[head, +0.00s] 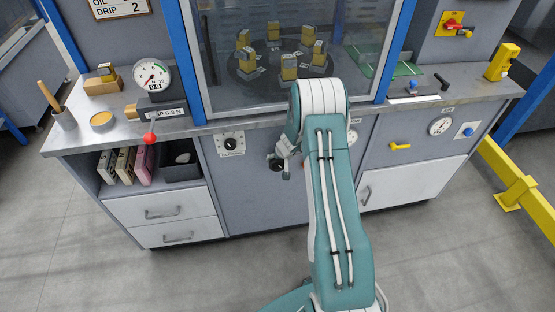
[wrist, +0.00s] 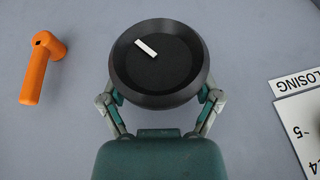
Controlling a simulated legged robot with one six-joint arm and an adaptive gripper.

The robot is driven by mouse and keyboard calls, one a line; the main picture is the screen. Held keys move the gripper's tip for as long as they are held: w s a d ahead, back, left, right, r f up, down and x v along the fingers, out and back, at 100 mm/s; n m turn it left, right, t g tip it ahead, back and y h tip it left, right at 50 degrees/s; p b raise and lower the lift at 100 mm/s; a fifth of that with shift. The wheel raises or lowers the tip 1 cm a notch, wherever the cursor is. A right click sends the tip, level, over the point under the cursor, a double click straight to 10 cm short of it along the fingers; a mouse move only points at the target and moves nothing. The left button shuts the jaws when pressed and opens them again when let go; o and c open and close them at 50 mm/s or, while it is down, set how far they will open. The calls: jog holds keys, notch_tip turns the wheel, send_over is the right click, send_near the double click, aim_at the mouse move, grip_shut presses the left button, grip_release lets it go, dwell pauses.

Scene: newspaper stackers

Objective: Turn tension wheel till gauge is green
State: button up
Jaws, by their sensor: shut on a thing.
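A round black wheel (wrist: 160,72) with a short white mark fills the middle of the wrist view. The mark points to the upper left there. My gripper (wrist: 160,97) is shut on the wheel, one finger on each side of its rim. In the head view my gripper (head: 284,155) is at the cabinet front, with the dark wheel (head: 276,164) at its tip. A round white gauge (head: 352,137) is partly hidden behind my arm, so I cannot read it or see any green.
A knob dial (head: 231,144) is left of the wheel. An orange lever (wrist: 42,68) is beside the wheel in the wrist view. A white dial gauge (head: 152,76) stands on the counter. A yellow handle (head: 400,146) and a small gauge (head: 440,126) are at right.

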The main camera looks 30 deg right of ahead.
jog(key=shift+s+f+y, duration=0.3)
jog(key=shift+s+f, duration=0.05)
jog(key=shift+f, duration=0.05)
jog(key=t+y, duration=0.1)
jog(key=y, duration=0.2)
jog(key=shift+m, duration=0.4)
jog(key=shift+d+f+m+t+y, duration=0.1)
jog(key=shift+m+t+y, duration=0.35)
jog(key=shift+y, duration=0.85)
jog(key=shift+t, duration=0.25)
jog(key=o, duration=0.9)
